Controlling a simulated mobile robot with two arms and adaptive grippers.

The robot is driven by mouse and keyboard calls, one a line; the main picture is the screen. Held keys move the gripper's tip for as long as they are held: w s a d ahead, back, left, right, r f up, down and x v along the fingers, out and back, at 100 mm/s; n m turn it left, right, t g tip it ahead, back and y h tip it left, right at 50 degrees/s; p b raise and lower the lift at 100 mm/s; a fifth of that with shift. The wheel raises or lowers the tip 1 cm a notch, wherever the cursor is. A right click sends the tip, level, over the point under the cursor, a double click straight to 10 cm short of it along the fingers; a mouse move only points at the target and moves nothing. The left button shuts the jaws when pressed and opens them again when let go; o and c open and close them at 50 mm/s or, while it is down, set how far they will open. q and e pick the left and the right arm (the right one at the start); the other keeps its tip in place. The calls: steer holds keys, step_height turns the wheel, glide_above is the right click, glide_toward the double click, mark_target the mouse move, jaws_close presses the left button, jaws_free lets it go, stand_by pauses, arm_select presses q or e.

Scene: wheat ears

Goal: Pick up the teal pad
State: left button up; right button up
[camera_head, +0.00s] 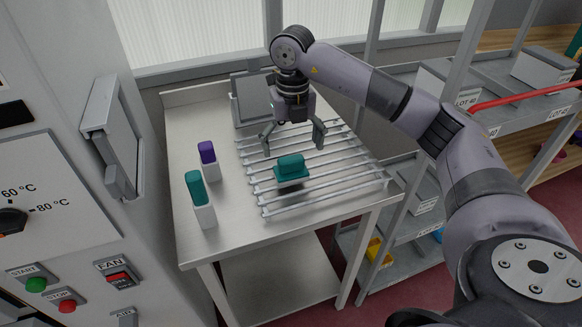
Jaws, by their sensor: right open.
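A teal pad (291,170) with a raised block-like top sits on the slatted metal rack on the table. My right gripper (293,143) hangs above and just behind it in the picture, fingers pointing down and spread wide. It is empty, and its fingers do not appear to touch the pad. The left gripper does not show.
A teal-topped white block (196,190) and a purple-topped one (207,152) stand upright on the bare left part of the metal table (240,228). A grey panel (253,102) stands at the back. A control cabinet (50,200) is at left, shelving (520,105) at right.

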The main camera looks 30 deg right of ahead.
mark_target(291, 158)
steer(key=f+p, duration=0.1)
steer(key=f, duration=0.4)
steer(key=shift+a+f+p, duration=0.2)
steer(key=shift+f+p, duration=0.15)
steer(key=shift+p, duration=0.05)
steer(key=shift+f, duration=0.35)
steer(key=c, duration=1.2)
